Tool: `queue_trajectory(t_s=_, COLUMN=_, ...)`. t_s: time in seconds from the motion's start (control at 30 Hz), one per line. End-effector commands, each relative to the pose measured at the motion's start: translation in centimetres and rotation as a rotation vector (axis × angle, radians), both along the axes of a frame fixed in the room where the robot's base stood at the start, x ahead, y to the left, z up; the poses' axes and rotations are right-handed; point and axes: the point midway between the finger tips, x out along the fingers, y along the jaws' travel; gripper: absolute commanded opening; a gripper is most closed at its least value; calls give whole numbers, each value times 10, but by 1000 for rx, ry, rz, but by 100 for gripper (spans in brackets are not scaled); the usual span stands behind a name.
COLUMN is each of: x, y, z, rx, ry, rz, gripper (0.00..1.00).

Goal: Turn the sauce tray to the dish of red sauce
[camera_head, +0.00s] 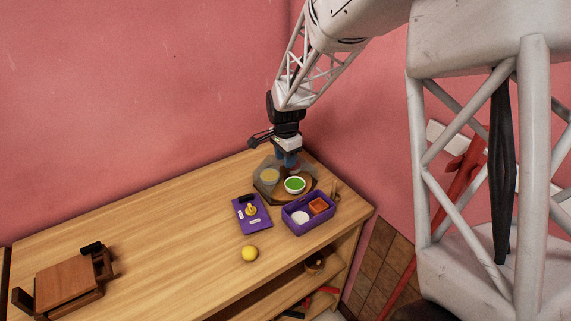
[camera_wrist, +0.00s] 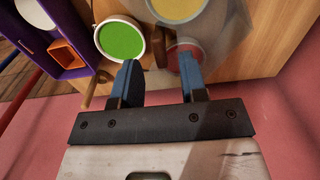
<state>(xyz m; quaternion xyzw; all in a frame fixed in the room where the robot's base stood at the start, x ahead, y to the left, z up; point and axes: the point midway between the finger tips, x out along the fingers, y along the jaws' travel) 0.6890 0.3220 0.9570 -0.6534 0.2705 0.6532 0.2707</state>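The sauce tray (camera_head: 268,190) is a dark wooden turntable on the shelf top. Its green sauce dish (camera_head: 295,184) faces the front and is uncovered. The yellow sauce dish (camera_head: 270,176) sits to its left under a see-through grey cover. In the wrist view the red sauce dish (camera_wrist: 185,52) shows dimly under the cover, beside the green dish (camera_wrist: 120,38) and the yellow dish (camera_wrist: 178,9). My gripper (camera_wrist: 160,76) is open, with an empty gap between its blue fingers. It is over the tray's back edge near the red dish; contact cannot be told.
A purple box (camera_head: 302,231) with a white dish and an orange square cup stands in front of the tray. A purple board (camera_head: 240,221) with a yellow knob lies left of it. A yellow ball (camera_head: 250,253) is nearer. The wooden top is clear leftward to a brown stand (camera_head: 66,279).

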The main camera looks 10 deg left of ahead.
Motion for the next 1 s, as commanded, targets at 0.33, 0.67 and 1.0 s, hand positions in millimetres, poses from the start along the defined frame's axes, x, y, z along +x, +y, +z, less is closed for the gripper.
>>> queue_trajectory(t_s=0.33, x=0, y=0, z=-26, rx=0, ry=0, rz=0, gripper=39)
queue_trajectory(t_s=0.67, x=0, y=0, z=-27, rx=0, ry=0, rz=0, gripper=35)
queue_trajectory(t_s=1.0, x=0, y=0, z=-27, rx=0, ry=0, rz=0, gripper=0)
